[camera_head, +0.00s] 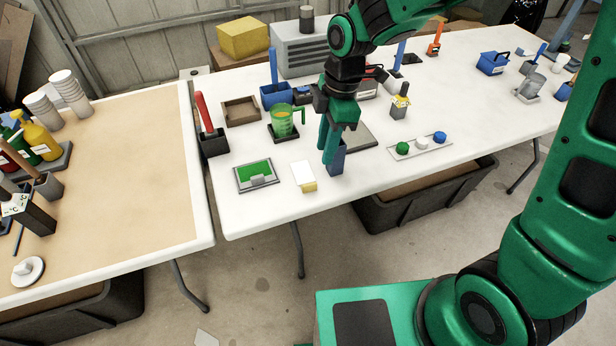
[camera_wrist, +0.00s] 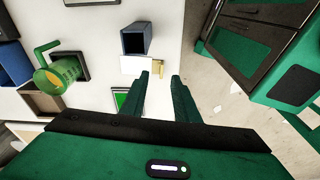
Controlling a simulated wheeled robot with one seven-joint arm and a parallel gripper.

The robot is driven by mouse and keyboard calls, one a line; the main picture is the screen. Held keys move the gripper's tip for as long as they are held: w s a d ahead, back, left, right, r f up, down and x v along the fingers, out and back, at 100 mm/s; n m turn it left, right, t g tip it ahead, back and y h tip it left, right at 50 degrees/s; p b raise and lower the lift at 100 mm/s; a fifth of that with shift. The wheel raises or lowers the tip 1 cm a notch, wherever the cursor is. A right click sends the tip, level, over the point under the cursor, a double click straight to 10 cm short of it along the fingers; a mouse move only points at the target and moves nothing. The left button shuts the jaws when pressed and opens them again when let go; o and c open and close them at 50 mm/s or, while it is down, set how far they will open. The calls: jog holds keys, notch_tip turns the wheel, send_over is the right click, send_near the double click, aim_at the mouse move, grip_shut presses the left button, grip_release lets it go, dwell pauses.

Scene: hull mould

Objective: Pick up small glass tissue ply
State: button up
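A small white sheet (camera_head: 303,172), which looks like the glass tissue ply, lies near the front edge of the white table, against a yellow piece (camera_head: 309,187). In the wrist view the white sheet (camera_wrist: 131,65) lies just beyond my left fingertip, with the yellow piece (camera_wrist: 158,68) beside it. My gripper (camera_wrist: 160,80) is open, with nothing between its fingers. In the head view my gripper (camera_head: 328,158) points down to the right of the sheet, apart from it. I cannot tell its exact height.
A dark blue open box (camera_head: 338,160) stands close by my gripper, partly hidden. A green-topped tray (camera_head: 257,176) lies left of the sheet. A green jug (camera_head: 282,121) stands behind. A flat pale piece (camera_head: 206,338) lies on the floor. The table's front edge is close.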

aim_at(311, 181)
jog(key=shift+n, duration=0.5)
jog(key=f, duration=0.1)
jog(key=a+f, duration=0.1)
jog(key=f, duration=0.1)
jog(key=a+f, duration=0.1)
jog(key=f, duration=0.1)
jog(key=shift+s+a, duration=0.15)
jog(key=shift+a, duration=0.05)
jog(key=shift+s+a+f, duration=0.1)
jog(key=shift+a+f, duration=0.1)
jog(key=shift+f, duration=0.85)
jog(key=shift+s+a+f, duration=0.15)
jog(key=shift+f, duration=0.85)
jog(key=shift+s+a+f, duration=0.1)
jog(key=shift+a+f, duration=0.1)
jog(key=shift+f, duration=0.85)
grip_shut()
